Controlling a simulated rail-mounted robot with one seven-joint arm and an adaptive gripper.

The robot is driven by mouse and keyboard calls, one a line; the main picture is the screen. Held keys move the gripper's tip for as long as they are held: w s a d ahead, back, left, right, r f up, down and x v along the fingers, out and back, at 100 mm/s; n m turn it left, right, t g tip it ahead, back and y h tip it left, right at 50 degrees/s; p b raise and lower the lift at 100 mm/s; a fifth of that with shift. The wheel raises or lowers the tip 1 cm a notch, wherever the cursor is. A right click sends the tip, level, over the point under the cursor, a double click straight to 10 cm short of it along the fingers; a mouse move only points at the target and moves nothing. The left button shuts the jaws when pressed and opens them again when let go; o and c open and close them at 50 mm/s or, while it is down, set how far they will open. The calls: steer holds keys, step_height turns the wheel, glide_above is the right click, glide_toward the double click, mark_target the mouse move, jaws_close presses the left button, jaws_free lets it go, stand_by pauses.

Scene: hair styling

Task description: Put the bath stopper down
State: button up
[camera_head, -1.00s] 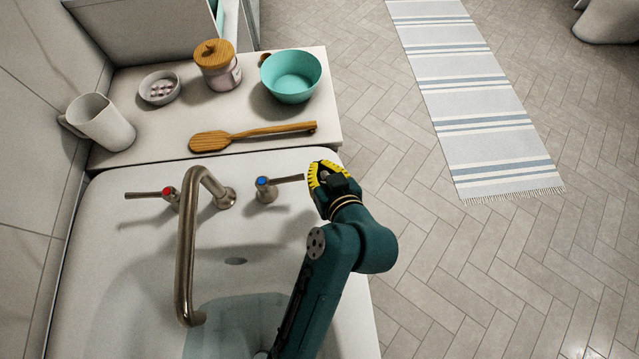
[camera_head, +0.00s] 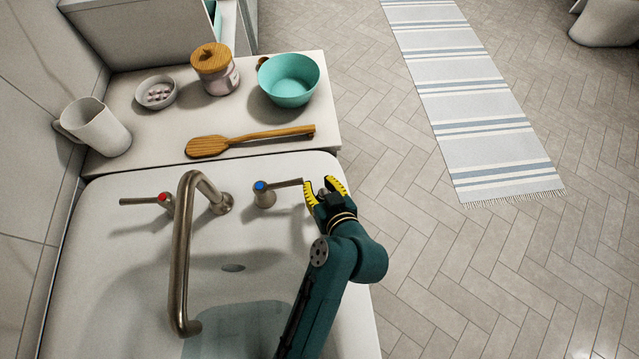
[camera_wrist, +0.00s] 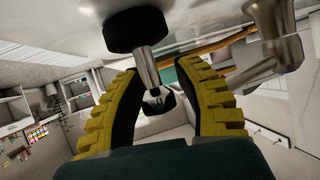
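The bath stopper (camera_wrist: 136,31) shows in the wrist view as a black disc with a metal stem and a dark knob at the stem's end. That view is turned over, and the disc appears to rest against the pale tub rim. My gripper (camera_head: 320,184) is over the tub's right rim, beside the blue-marked tap handle. In the wrist view its yellow ridged fingers (camera_wrist: 158,68) are spread on both sides of the stem, with gaps visible beside the knob. In the head view the fingers mostly hide the stopper.
The blue-marked tap handle (camera_head: 264,193) points its lever at my fingers. The curved spout (camera_head: 184,250) stands to the left over the basin. A wooden brush (camera_head: 250,139), a teal bowl (camera_head: 289,80), a jar (camera_head: 215,70) and a white pitcher (camera_head: 94,128) stand on the ledge behind.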

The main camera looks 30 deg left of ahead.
steer(key=shift+r, duration=0.3)
steer(key=p+v, duration=0.2)
steer(key=v, duration=1)
steer(key=w+d+r+m+t+h, duration=0.2)
steer(key=w+d+r+t, duration=0.1)
steer(key=r, duration=0.6)
steer(key=w+d+r+m+t+h, duration=0.2)
steer(key=d+r+t, duration=0.2)
steer(key=r, duration=0.4)
steer(key=w+d+r+m+t+h, duration=0.2)
steer(key=w+d+r+t, duration=0.1)
steer(key=r, duration=0.6)
steer(key=s+d+r+m+t+h, duration=0.3)
steer(key=s+r+t+h, duration=0.1)
steer(key=r, duration=0.7)
steer(key=shift+s+d+r, duration=0.25)
steer(key=shift+s+r, duration=0.1)
steer(key=shift+s, duration=0.05)
